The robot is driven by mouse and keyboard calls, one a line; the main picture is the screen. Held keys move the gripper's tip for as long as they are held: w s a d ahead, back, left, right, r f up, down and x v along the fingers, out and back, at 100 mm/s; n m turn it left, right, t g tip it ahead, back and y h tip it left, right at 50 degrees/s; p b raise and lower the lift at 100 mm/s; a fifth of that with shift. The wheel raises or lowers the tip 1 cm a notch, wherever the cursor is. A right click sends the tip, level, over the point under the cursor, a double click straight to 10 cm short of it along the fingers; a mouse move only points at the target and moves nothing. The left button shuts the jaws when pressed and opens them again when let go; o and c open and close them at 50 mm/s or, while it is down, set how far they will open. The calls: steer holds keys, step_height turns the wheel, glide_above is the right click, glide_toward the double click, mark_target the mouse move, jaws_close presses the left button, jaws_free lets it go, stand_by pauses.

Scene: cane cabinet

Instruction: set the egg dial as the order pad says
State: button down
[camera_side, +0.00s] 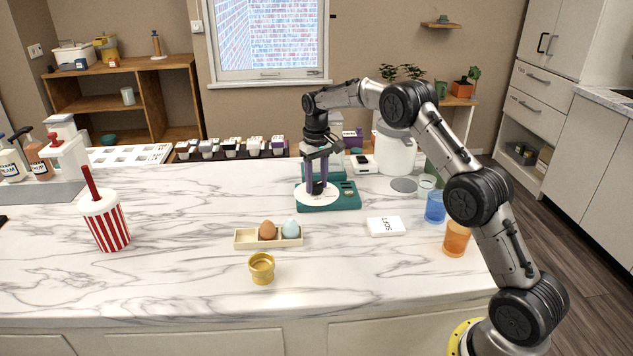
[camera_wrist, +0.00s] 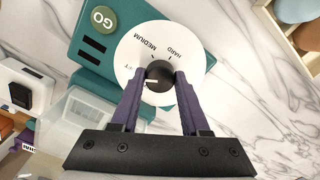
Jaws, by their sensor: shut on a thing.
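The teal egg cooker (camera_side: 343,203) stands at the back middle of the counter. Its white dial plate (camera_wrist: 185,35) reads MEDIUM and HARD, plus a label at left ending in "T", partly hidden by a finger. My gripper (camera_side: 317,189) points down over the dial, its purple fingers shut on the black knob (camera_wrist: 159,72). The knob's white mark points left in the wrist view, near the partly hidden label; exact alignment is unclear. A green GO button (camera_wrist: 103,19) sits beside the dial. The order pad (camera_side: 386,226), lying right of front, reads SOFT, upside down.
An egg tray (camera_side: 246,239) holds a brown egg (camera_side: 267,230) and a pale blue egg (camera_side: 291,228). A gold cup (camera_side: 262,268) stands in front. Blue (camera_side: 434,208) and orange (camera_side: 456,240) cups stand near my arm. A striped drink cup (camera_side: 106,222) stands left; the counter between is clear.

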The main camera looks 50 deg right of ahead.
mark_target(316, 184)
steer(key=shift+r, duration=0.1)
steer(key=shift+c, duration=1.9)
jaws_free()
step_height(316, 184, up, 14)
